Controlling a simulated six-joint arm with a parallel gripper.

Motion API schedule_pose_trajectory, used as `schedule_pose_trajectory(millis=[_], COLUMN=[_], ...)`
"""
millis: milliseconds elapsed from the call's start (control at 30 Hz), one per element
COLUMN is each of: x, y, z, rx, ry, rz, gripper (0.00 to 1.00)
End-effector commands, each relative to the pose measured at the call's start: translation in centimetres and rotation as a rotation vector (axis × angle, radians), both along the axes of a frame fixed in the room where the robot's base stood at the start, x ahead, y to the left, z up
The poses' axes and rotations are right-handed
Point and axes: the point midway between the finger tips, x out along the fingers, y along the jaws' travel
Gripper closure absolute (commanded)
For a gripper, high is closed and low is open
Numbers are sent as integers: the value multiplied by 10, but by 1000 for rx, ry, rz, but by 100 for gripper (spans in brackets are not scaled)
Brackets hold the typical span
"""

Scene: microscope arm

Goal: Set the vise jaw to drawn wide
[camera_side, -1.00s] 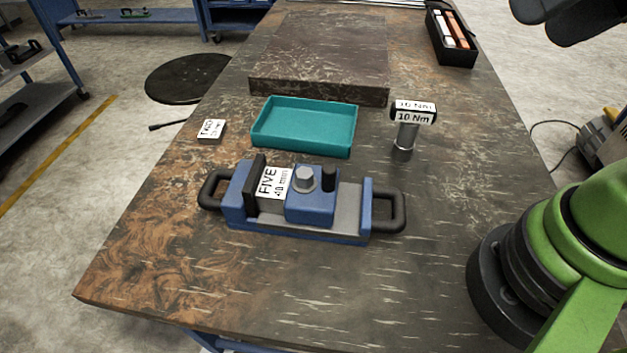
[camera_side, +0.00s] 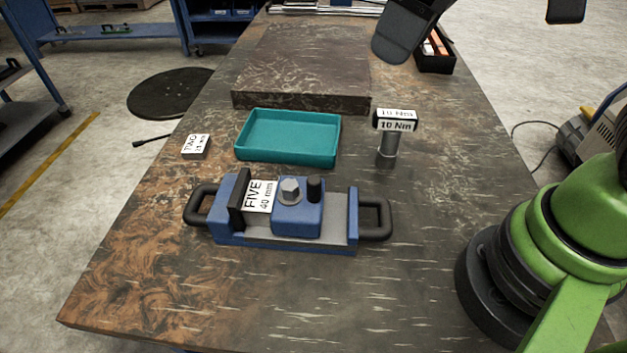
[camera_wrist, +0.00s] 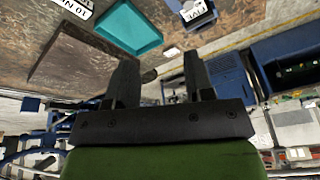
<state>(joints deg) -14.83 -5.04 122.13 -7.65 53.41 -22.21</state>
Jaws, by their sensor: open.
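The blue vise (camera_side: 335,232) lies on the bench with a black loop handle at each end. Its sliding jaw (camera_side: 298,220) carries a grey hex bolt (camera_side: 290,190) and a black peg (camera_side: 314,188). A block labelled FIVE 40 mm (camera_side: 259,196) sits between the dark jaw plate (camera_side: 238,200) and the sliding jaw, with no clear gap visible. My gripper (camera_wrist: 160,75) is open and empty in the wrist view, its two dark fingers apart. In the side view, dark parts of it show at the top, well above and away from the vise. The wrist view shows part of the vise (camera_wrist: 197,17) at its top edge.
A teal tray (camera_side: 290,157) stands behind the vise. A tool labelled 10 Nm (camera_side: 388,145) stands upright to its right. A small block labelled TWO (camera_side: 195,146) lies left. A dark stone slab (camera_side: 300,103) and a black box (camera_side: 436,64) are farther back. The bench front is clear.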

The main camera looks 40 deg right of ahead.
Motion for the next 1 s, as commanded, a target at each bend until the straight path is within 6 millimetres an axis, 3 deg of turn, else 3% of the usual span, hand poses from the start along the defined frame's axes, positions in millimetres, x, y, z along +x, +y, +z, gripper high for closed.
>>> schedule_pose_trajectory(millis=[200, 400, 667, 1000], x=[35, 45, 46, 45], y=[45, 70, 74, 74], z=[-57, -96, -121, -182], rx=[-150, -224, -241, -239], ry=[132, 196, 214, 216], rz=[383, 597, 649, 645], gripper=[52, 52, 52, 52])
